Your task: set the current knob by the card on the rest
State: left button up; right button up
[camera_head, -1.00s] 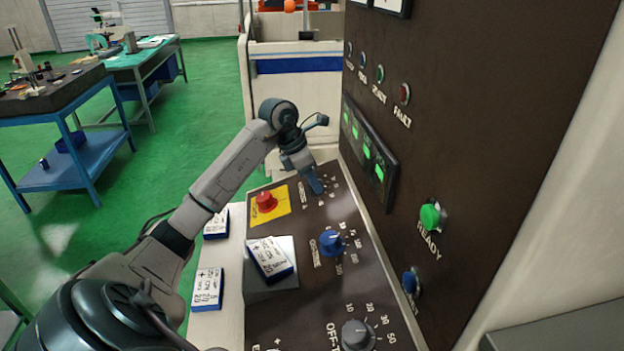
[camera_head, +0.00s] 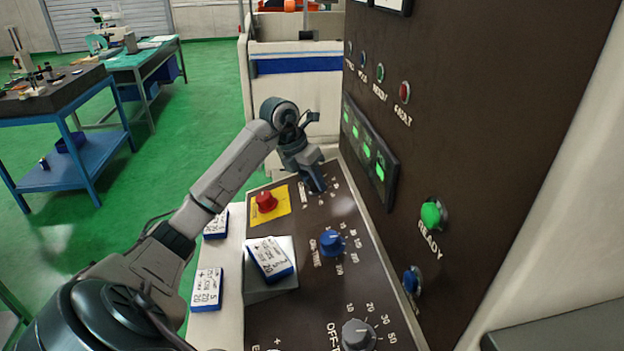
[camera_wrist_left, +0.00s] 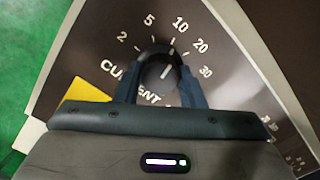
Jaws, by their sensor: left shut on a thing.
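The current knob (camera_wrist_left: 157,73) is dark and round with a white pointer line. Its scale reads 2, 5, 10, 20, 30. The line points up and right, toward the 10 and 20 side; the exact mark is hard to tell. My left gripper (camera_wrist_left: 160,80) is shut on the knob, one finger on each side. In the head view my left gripper (camera_head: 318,187) reaches down to the far end of the sloped panel and hides the knob. The card (camera_head: 269,258) lies tilted on the grey rest (camera_head: 256,292); its small print is not clearly readable. My right gripper is out of view.
A red button (camera_head: 265,201) on a yellow plate sits close to my left arm. A blue knob (camera_head: 331,242) and a grey knob (camera_head: 357,335) stand nearer on the panel. Two other cards lie left of it. The dark upright panel (camera_head: 480,130) rises at the right.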

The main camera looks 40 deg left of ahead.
pick_arm(q)
jog(key=n, duration=0.4)
jog(key=shift+d+f+n, duration=0.1)
jog(key=shift+f+n, duration=0.05)
jog(key=shift+n, duration=0.15)
jog(key=n+p, duration=0.1)
jog(key=n, duration=0.2)
jog(key=shift+n, duration=0.4)
jog(key=n+p, duration=0.1)
jog(key=n, duration=0.3)
jog(key=shift+f+n+p, duration=0.1)
jog(key=shift+n+p, duration=0.35)
jog(key=shift+n, duration=1.25)
jog(key=shift+s, duration=0.1)
